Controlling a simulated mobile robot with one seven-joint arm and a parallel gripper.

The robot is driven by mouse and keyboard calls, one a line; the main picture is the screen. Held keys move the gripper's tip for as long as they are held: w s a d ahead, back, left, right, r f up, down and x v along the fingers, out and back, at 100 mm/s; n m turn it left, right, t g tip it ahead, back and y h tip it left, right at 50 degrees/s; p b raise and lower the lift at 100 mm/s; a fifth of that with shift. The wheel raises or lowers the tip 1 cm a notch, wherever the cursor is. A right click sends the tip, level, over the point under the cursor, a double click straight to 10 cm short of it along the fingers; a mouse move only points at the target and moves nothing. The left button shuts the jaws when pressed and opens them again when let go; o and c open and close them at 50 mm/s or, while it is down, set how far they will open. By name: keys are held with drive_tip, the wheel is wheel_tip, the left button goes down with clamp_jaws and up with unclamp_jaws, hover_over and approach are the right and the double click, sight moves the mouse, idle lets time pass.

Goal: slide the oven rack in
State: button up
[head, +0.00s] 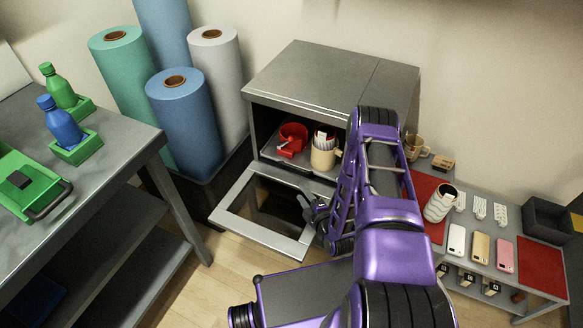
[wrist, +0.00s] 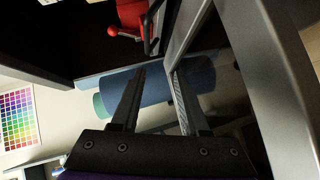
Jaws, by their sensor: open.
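The grey oven (head: 325,85) stands against the wall with its door (head: 245,224) folded down and open. The oven rack (head: 272,155) shows as a grey surface inside the opening. My gripper (head: 312,210) is over the right part of the open door, below the rack. In the wrist view my gripper (wrist: 152,75) is open, with nothing held between its fingers. A red object (wrist: 132,14) shows at the top there. My arm hides the oven's right front.
Several large rolls, one blue (head: 183,120), stand left of the oven. A grey table (head: 120,140) with green (head: 60,88) and blue (head: 57,120) bottles is at the left.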

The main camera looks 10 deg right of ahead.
sight(292, 167)
drive_tip(key=s, duration=0.1)
drive_tip(key=s+d+t, duration=0.1)
drive_tip(key=s+r, duration=0.1)
drive_tip(key=shift+d+h, duration=0.2)
drive_tip(key=shift+h, duration=0.1)
drive_tip(key=b+x, duration=0.1)
drive_tip(key=x, duration=1)
drive_tip(key=b+x, duration=0.1)
drive_tip(key=x, duration=0.5)
drive_tip(key=shift+w+r+b, duration=0.25)
drive_tip(key=shift+r+b, duration=0.1)
drive_tip(key=shift+c, duration=0.3)
clamp_jaws()
